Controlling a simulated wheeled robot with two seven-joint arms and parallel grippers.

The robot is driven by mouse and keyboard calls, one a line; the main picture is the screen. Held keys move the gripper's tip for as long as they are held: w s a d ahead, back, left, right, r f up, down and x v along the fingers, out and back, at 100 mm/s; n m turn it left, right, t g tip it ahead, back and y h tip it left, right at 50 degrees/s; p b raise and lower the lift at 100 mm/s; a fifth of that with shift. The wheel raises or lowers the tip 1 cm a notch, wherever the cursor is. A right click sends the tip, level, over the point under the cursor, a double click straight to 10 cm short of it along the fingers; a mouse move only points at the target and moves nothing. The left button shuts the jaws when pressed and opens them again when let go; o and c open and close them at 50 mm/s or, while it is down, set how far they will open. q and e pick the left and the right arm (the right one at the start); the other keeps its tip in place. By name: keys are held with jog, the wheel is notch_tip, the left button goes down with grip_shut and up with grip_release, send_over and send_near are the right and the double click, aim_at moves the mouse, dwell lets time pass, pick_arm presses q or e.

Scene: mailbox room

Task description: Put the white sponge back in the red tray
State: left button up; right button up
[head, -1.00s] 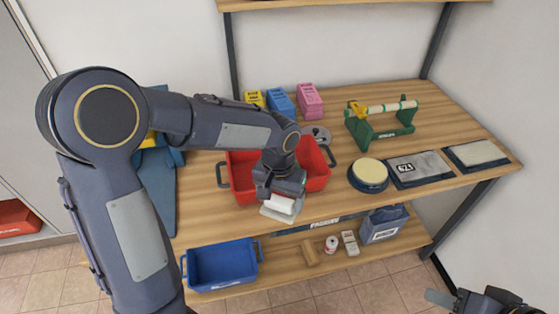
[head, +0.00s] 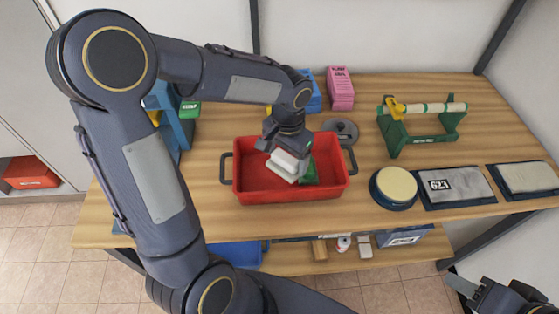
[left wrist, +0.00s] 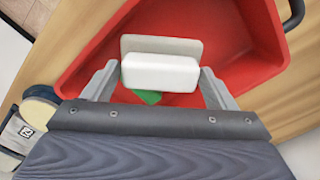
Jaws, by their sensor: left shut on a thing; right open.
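The white sponge (head: 284,166) is between the fingers of my left gripper (head: 287,158). In the left wrist view the sponge (left wrist: 160,73) spans the gap between the two fingers (left wrist: 160,82), with a paler grey slab-like part behind it. The red tray (head: 255,187) lies under the gripper, and the sponge is within its outline. I cannot tell whether the sponge touches the tray floor. A green item (head: 308,174) lies in the tray beside the sponge, partly hidden. My right gripper (head: 464,287) is open and empty at the lower right, away from the table.
A grey round object (head: 342,130) stands behind the tray. To its right are a round cream-topped pad (head: 396,186), a flat labelled pad (head: 455,185) and a green stand (head: 420,125). A blue bin (head: 238,254) is on the lower shelf.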

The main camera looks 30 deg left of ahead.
aim_at(279, 158)
pick_arm(q)
jog(key=a+f, duration=0.1)
jog(key=w+a+f, duration=0.1)
jog(key=f, duration=0.1)
jog(key=shift+a+f, duration=0.15)
jog(key=shift+a, duration=0.15)
jog(key=shift+w+a+f, duration=0.15)
jog(key=shift+f, duration=1.65)
jog(key=shift+f, duration=0.25)
jog(key=o, duration=0.9)
jog(key=shift+r, duration=0.15)
jog(key=shift+c, duration=0.2)
jog(key=shift+r, duration=0.1)
